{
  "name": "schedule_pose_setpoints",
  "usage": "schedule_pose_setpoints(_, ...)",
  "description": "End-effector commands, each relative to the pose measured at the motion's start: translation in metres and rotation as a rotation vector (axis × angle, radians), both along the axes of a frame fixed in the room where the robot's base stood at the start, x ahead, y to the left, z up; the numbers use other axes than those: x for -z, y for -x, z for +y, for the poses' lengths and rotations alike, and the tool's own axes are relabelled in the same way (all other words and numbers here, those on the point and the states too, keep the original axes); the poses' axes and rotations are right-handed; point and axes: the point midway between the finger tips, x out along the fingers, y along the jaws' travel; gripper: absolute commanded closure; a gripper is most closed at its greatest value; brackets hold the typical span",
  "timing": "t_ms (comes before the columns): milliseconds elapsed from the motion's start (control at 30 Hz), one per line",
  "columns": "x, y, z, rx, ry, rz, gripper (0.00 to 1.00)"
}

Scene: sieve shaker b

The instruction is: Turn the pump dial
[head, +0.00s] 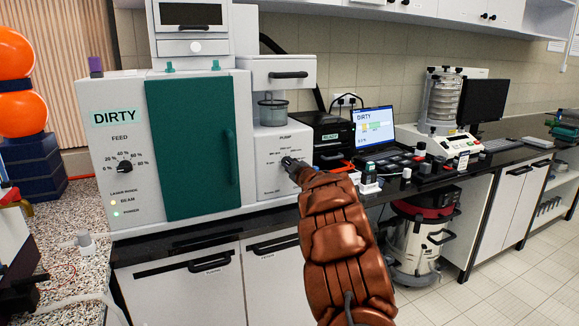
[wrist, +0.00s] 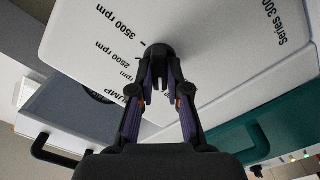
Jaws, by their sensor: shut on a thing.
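The pump dial (wrist: 160,56) is a black round knob on the white pump panel (head: 275,175). In the wrist view it sits at the top middle, beside printed marks for 2500 rpm and 3500 rpm. My gripper (wrist: 161,78) is shut on the dial, with its dark fingertips against the knob's sides. In the head view my gripper (head: 291,165) reaches the panel under the word PUMP, and my brown arm rises to it from below. The gripper hides much of the dial in both views, so I cannot tell where its pointer stands.
Left of the pump panel is a dark green door (head: 190,145) with a FEED dial (head: 124,167) farther left. A laptop (head: 373,127) and a sieve shaker (head: 444,98) stand to the right on the black counter.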

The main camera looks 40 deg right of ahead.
Motion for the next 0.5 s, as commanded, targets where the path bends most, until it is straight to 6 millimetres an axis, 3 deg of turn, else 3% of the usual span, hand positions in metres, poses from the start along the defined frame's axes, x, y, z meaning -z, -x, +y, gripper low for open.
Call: schedule_pose_setpoints(500,0.0038,-0.0016,0.0017,-0.003,0.332,0.108,1.0)
